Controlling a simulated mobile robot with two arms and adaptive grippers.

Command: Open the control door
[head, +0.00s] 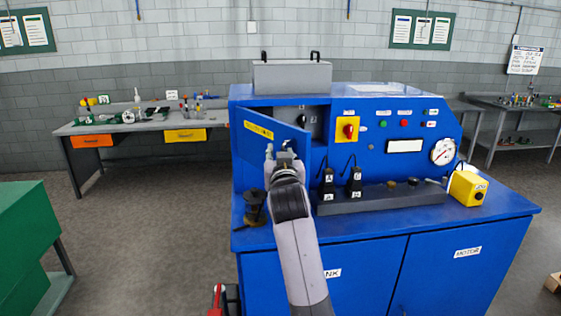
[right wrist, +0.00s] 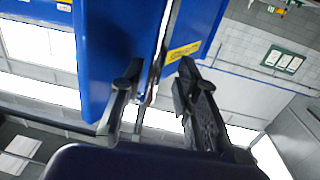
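The control door (head: 270,142) is a blue panel with a yellow label at the left of the blue machine's upper front. It stands partly open, with a dark recess (head: 315,118) visible behind it. My right gripper (head: 284,158) is at the door's lower part in the head view. In the right wrist view its two black fingers (right wrist: 157,92) are apart. The blue door (right wrist: 192,35) and a thin grey edge or bar show just beyond and between them; I cannot tell whether they touch. My left gripper is not in view.
The blue machine (head: 420,237) carries a red switch on yellow, buttons, a gauge (head: 443,151), black levers (head: 355,182) and a yellow box (head: 468,187). A dark spool-like part (head: 254,207) stands below the door. A workbench (head: 130,125) is at left; a green block (head: 30,225) is nearer.

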